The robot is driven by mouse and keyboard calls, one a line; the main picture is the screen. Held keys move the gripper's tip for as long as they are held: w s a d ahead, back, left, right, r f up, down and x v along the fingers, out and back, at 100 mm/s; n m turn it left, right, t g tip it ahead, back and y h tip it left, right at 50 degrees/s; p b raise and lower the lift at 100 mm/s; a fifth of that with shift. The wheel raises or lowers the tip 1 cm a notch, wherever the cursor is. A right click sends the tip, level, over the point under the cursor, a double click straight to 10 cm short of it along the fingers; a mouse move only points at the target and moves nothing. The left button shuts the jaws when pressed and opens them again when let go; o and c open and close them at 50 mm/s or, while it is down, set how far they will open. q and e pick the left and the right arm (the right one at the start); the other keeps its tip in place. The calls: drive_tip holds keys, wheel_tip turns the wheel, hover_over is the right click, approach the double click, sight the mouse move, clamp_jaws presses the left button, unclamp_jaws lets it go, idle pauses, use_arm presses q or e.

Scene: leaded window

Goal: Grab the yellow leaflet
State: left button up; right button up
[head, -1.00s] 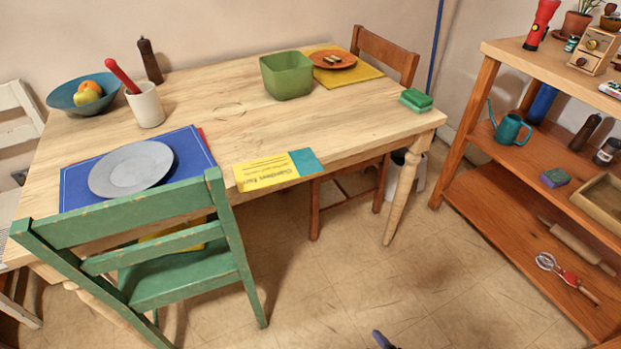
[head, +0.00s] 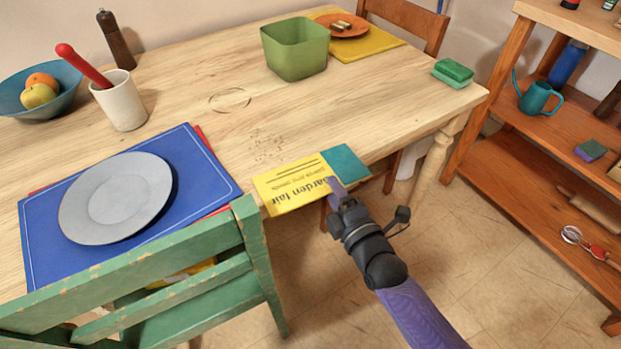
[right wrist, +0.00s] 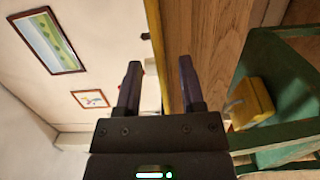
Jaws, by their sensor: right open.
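The yellow leaflet (head: 290,182) lies flat at the table's front edge, with a teal end (head: 346,162) at its right and upside-down print reading "Garden fair". Its near side appears to overhang the edge. My right gripper (head: 336,186) is at its near side, the fingertips overlapping it in the head view; I cannot tell whether they touch it. In the right wrist view the gripper (right wrist: 160,63) is open, with a thin yellowish strip between its fingers, probably the leaflet edge-on. My left gripper is not in view.
A green chair (head: 200,285) stands close left of my right gripper, something yellow (right wrist: 252,100) at its seat. On the table (head: 200,100) are a grey plate (head: 116,198) on a blue mat (head: 40,240), a green bin (head: 296,50) and a sponge (head: 452,73). A shelf (head: 500,170) stands right.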

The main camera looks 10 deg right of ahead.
drive_tip(key=shift+w+a+f, duration=0.15)
drive_tip(key=shift+w+f, duration=0.1)
drive_tip(key=shift+w, duration=0.5)
drive_tip(key=shift+w+r, duration=0.1)
drive_tip(key=shift+w, duration=0.1)
drive_tip(key=shift+r, duration=0.1)
clamp_jaws()
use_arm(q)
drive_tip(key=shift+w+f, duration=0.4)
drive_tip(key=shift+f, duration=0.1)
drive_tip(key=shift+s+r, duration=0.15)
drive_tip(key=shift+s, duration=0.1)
use_arm(e)
drive_tip(key=shift+r, duration=0.1)
